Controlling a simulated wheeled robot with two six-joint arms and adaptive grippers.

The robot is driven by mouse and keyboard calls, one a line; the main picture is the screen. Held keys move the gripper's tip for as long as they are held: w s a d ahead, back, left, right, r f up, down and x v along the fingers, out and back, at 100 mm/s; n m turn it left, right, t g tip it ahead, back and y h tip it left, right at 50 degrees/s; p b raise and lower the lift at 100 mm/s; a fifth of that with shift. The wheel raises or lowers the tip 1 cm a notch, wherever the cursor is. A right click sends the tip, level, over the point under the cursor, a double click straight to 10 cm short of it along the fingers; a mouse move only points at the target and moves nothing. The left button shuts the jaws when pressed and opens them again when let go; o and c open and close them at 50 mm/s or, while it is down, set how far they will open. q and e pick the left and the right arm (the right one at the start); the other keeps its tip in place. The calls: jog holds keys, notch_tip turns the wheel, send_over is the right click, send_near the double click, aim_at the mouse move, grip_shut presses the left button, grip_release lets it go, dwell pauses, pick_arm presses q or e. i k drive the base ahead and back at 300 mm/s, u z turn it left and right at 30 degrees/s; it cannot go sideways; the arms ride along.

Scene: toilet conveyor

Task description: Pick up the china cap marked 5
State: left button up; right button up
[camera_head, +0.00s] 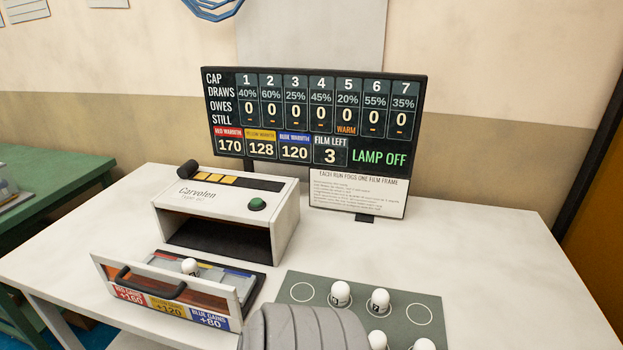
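Several white china caps are in view, with small dark marks too small to read surely, so I cannot tell which is marked 5. One white cap (190,266) stands in the open drawer (222,292) of the white machine. Two caps stand on the grey-green mat (312,279): one left (341,292) and one right (380,300). Two more show at the bottom edge, one (377,341) partly behind a grey ribbed part of mine and one (424,345) cut by the frame. Neither gripper's fingertips are visible.
The white machine (283,214) has a green button (257,204). A display board (312,118) reads "LAMP OFF", with "WARM" under column 5. An instruction card (357,195) stands below it. The white table (500,260) is clear at right. A green bench (45,205) stands left.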

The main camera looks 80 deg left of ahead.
aim_at(189, 267)
jog(key=z, duration=0.35)
jog(key=k, duration=2.2)
jog(key=u, duration=0.05)
